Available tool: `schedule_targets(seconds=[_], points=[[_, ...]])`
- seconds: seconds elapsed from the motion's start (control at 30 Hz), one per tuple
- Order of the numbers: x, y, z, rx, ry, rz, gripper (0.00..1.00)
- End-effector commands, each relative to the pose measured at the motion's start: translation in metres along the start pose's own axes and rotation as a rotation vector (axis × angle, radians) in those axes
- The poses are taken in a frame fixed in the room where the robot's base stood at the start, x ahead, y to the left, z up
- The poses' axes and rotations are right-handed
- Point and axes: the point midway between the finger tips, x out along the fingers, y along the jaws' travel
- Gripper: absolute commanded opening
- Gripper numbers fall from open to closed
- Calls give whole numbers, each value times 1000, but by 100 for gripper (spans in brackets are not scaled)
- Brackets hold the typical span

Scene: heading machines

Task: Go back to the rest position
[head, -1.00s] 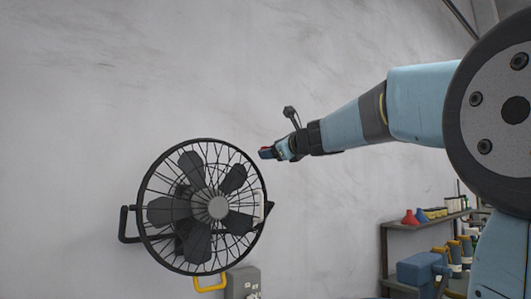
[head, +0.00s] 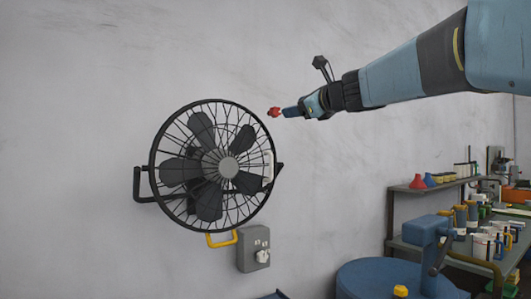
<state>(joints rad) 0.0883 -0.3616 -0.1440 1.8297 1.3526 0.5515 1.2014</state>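My arm reaches in from the upper right of the head view, with my gripper (head: 290,112) at its end, just above and right of the black wall fan. A small red piece (head: 273,112) shows at the very tip of the gripper, in front of a dark blue part. I cannot tell if it is held or part of the gripper. The fingers are too small to tell open from shut. The gripper appears apart from the fan and stands against the grey wall.
The caged fan (head: 228,168) is on the wall at centre left, with a grey socket box (head: 254,250) below it. At right are shelves (head: 440,184) with bottles and jars. A blue round machine (head: 395,280) stands at the bottom right. The upper left wall is bare.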

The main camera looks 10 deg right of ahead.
Motion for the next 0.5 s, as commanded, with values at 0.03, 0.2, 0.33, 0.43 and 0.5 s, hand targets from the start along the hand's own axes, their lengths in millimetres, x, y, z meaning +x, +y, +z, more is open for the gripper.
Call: schedule_targets(seconds=[0.03,0.2,0.33,0.43,0.5], points=[[0,0,0,0,0,0,62],[-4,15,-7,-75,20,34,62],[-17,59,-29,-307,72,142,62],[-36,105,-56,-564,114,271,62],[-52,137,-78,-748,133,373,62]])
